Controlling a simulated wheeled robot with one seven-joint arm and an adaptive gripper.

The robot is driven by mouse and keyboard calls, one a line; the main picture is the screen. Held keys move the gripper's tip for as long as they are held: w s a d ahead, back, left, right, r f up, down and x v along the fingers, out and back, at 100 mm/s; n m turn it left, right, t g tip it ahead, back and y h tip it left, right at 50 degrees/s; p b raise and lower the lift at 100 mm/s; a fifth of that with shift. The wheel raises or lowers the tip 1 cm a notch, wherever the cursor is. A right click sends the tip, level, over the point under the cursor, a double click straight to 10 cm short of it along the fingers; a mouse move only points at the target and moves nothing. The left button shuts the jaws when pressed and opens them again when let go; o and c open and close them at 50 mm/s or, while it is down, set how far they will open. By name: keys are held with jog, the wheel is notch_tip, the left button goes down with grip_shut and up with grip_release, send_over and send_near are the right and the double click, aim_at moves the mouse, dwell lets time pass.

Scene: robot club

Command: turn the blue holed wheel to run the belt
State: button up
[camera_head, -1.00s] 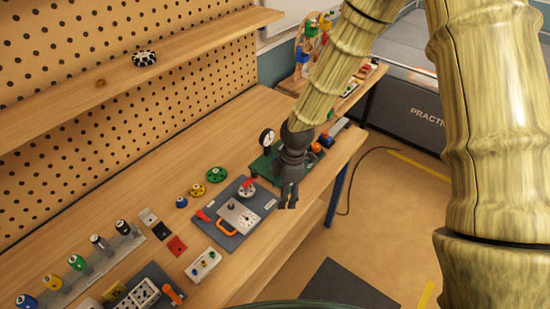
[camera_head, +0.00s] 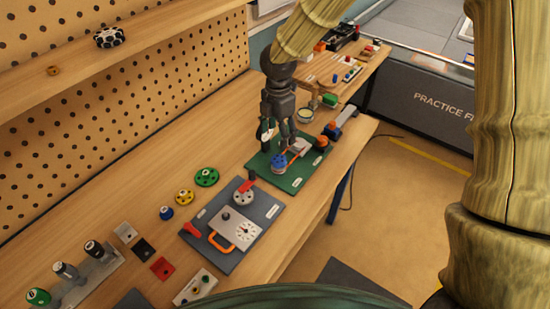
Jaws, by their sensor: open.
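The blue holed wheel (camera_head: 278,165) sits on a green board (camera_head: 292,184) near the right part of the bench. A thin orange-red strip (camera_head: 293,154), which looks like the belt, runs from beside the wheel toward a pale grey part (camera_head: 302,145). My gripper (camera_head: 277,143) points down over the board, just above and behind the wheel in the picture. Its fingers are open with nothing seen between them. I cannot tell whether a fingertip touches the wheel.
A dark panel (camera_head: 262,214) with a red-handled valve and an orange handle lies in front of the board. Loose green (camera_head: 207,177), yellow (camera_head: 184,197) and blue (camera_head: 166,213) wheels lie to its left. Bare bench (camera_head: 190,150) stretches along the pegboard.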

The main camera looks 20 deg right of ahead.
aim_at(277, 160)
jog(key=shift+f+p, duration=1.7)
jog(key=shift+f, duration=3.85)
jog(key=shift+w, duration=0.1)
jog(key=c, duration=1)
